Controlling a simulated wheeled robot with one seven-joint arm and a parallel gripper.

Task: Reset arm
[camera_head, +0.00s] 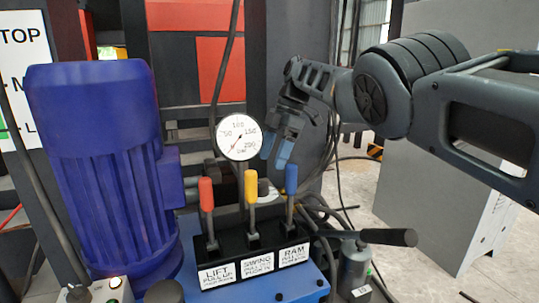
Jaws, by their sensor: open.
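My gripper (283,143) hangs at the end of my arm, which reaches in from the right. Its blue-tipped fingers point down, above and behind the yellow and blue levers in the picture. It looks open and empty, apart from the levers as far as I can tell. Below it stand a red lever (206,207), a yellow lever (251,200) and a blue lever (291,190) on a black block. All three look about upright. Their plates read LIFT (216,275), SWING (258,264) and RAM (294,254).
A round pressure gauge (239,137) stands just left of my gripper. A large blue motor (103,165) fills the left. A black-handled grey cylinder (355,265) and dark hoses lie at the lower right. A grey cabinet (440,210) stands behind my arm, with floor before it.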

